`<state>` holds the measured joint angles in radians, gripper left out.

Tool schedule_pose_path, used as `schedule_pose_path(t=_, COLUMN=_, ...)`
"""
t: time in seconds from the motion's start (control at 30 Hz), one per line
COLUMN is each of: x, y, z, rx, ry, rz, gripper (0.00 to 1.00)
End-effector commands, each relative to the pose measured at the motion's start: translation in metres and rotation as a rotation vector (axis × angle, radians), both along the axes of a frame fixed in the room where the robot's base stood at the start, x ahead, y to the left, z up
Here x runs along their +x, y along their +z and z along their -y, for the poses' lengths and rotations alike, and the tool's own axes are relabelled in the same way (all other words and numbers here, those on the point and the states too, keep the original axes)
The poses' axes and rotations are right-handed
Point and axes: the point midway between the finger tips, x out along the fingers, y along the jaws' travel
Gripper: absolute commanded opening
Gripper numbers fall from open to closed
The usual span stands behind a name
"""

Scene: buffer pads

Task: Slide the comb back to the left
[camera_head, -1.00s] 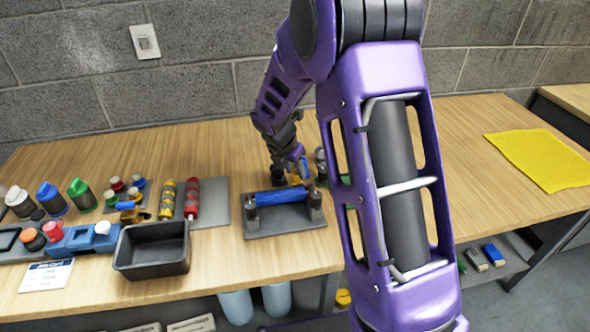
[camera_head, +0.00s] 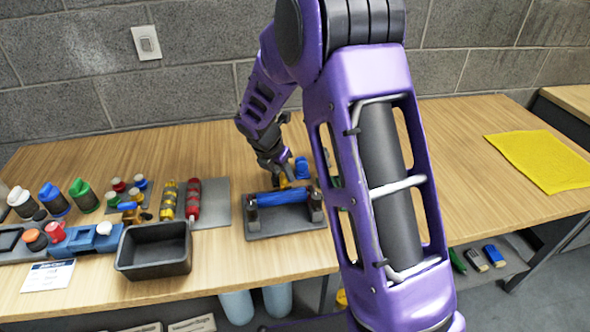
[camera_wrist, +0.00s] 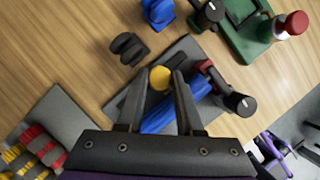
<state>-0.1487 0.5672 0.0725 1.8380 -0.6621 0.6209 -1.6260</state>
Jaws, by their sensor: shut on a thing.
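The comb's round yellow knob (camera_wrist: 160,78) shows between my gripper's fingertips in the wrist view. The rest of the comb is hidden by the fingers. In the head view, yellow parts of the comb (camera_head: 283,182) show just under my gripper (camera_head: 278,174). My gripper is shut on the comb, at the back side of the blue roller (camera_head: 285,198), left of its middle. The roller lies level between two dark posts on a grey base (camera_head: 285,225). The roller also shows in the wrist view (camera_wrist: 198,87), partly behind the fingers.
Yellow (camera_head: 168,198) and red (camera_head: 193,200) rollers lie on a grey plate to the left. A black bin (camera_head: 153,262) stands front left. A blue object (camera_head: 302,168) stands behind the base. A yellow cloth (camera_head: 540,160) lies far right. My arm hides part of the table.

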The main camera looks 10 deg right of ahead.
Motion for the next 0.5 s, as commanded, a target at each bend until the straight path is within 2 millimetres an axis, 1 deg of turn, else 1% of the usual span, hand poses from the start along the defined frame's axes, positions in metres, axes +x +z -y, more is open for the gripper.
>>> schedule_pose_path(t=0.03, x=0.000, y=0.002, z=-0.017, rx=0.001, ry=0.009, rz=-0.002, gripper=0.00)
schedule_pose_path(t=0.1, x=0.000, y=0.002, z=-0.036, rx=0.001, ry=0.008, rz=-0.001, gripper=0.00)
schedule_pose_path(t=0.2, x=0.000, y=0.002, z=-0.058, rx=0.000, ry=0.006, rz=-0.001, gripper=0.00)
schedule_pose_path(t=0.33, x=0.000, y=0.001, z=-0.074, rx=0.000, ry=0.004, rz=0.000, gripper=0.00)
schedule_pose_path(t=0.5, x=0.000, y=0.000, z=-0.079, rx=0.002, ry=0.002, rz=0.001, gripper=0.00)
